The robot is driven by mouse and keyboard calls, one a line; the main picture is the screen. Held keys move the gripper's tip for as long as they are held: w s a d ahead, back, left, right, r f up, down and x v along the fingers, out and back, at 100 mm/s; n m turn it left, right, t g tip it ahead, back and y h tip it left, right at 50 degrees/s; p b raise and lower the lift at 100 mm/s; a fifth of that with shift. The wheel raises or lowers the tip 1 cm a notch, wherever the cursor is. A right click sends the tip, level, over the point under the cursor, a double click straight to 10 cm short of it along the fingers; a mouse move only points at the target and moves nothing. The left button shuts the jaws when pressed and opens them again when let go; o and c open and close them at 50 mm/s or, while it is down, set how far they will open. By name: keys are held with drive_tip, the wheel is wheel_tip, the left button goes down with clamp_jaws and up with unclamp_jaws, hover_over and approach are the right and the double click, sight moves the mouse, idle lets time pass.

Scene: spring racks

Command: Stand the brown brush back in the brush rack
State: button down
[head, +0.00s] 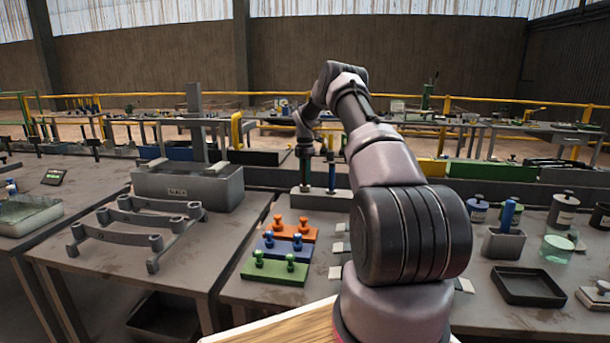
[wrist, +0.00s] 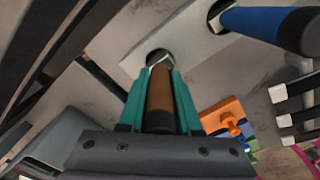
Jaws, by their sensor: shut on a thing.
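My gripper (wrist: 160,95) has teal fingers and is shut on the brown brush (wrist: 159,92) in the wrist view. The brush's pale far end overlaps a dark round hole in the light grey brush rack (wrist: 188,52); I cannot tell how far it is inside. A blue brush (wrist: 262,24) stands in the neighbouring hole. In the head view the rack (head: 340,201) is a low grey block at the back of the bench. My gripper (head: 305,160) is small and dark above its left part, and the blue brush (head: 332,176) stands to its right.
Orange (head: 290,231), blue and green blocks with knobs lie in front of the rack. A grey bin (head: 190,185) and curved bracket rack (head: 130,232) stand left. A blue-handled item in a grey cup (head: 504,243), a black tray (head: 528,286) and jars are right.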

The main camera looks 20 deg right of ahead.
drive_tip(key=shift+f, duration=0.65)
drive_tip(key=shift+c, duration=0.2)
unclamp_jaws()
drive_tip(key=shift+r, duration=3.5)
drive_tip(key=shift+r, duration=0.1)
